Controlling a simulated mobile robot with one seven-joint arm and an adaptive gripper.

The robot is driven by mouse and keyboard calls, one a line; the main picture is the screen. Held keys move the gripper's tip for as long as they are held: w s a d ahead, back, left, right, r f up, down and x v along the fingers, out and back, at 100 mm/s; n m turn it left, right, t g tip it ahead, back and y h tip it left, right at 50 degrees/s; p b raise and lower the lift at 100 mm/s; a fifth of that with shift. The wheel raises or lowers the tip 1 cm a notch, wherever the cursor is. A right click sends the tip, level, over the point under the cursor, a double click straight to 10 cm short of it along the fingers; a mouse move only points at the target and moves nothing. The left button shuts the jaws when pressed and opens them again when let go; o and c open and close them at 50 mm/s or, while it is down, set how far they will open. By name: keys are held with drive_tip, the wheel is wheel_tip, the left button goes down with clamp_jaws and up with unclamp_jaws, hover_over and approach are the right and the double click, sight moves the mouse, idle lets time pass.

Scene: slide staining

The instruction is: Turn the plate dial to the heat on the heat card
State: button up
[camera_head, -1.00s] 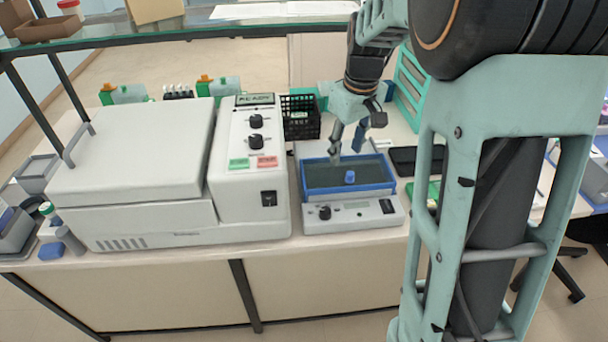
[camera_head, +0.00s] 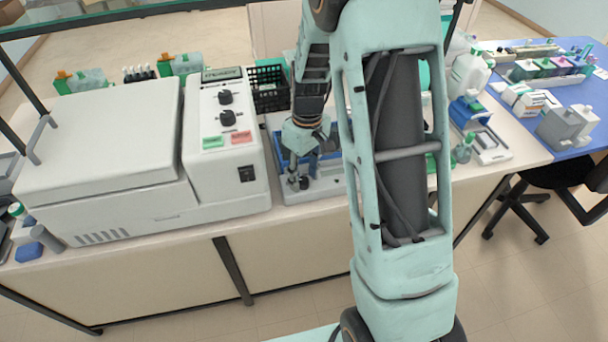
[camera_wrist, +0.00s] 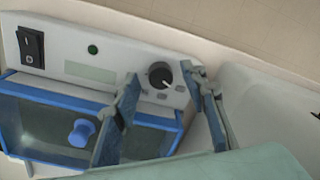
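The plate (camera_head: 325,187) is a white unit with a blue-rimmed dark top, partly hidden by my arm in the head view. Its black round dial (camera_wrist: 160,75) has a pale pointer mark and sits on the front panel in the wrist view. My gripper (camera_wrist: 161,79) is open, with one finger on each side of the dial; I cannot tell whether either touches it. In the head view my gripper (camera_head: 299,180) reaches down to the plate's front left. I cannot make out a heat card.
A power switch (camera_wrist: 30,47) and a green light (camera_wrist: 92,49) share the panel. A large white machine (camera_head: 222,150) with two dials stands close on the left. Bottles and a blue mat (camera_head: 570,92) lie right.

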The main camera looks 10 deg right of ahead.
drive_tip(key=shift+f, duration=0.3)
clamp_jaws()
drive_tip(key=shift+m, duration=0.3)
drive_tip(key=m+b, duration=0.1)
drive_tip(key=m, duration=0.2)
drive_tip(key=shift+m+t+b, duration=0.3)
drive_tip(key=shift+m+b, duration=0.25)
drive_tip(key=shift+m, duration=1.85)
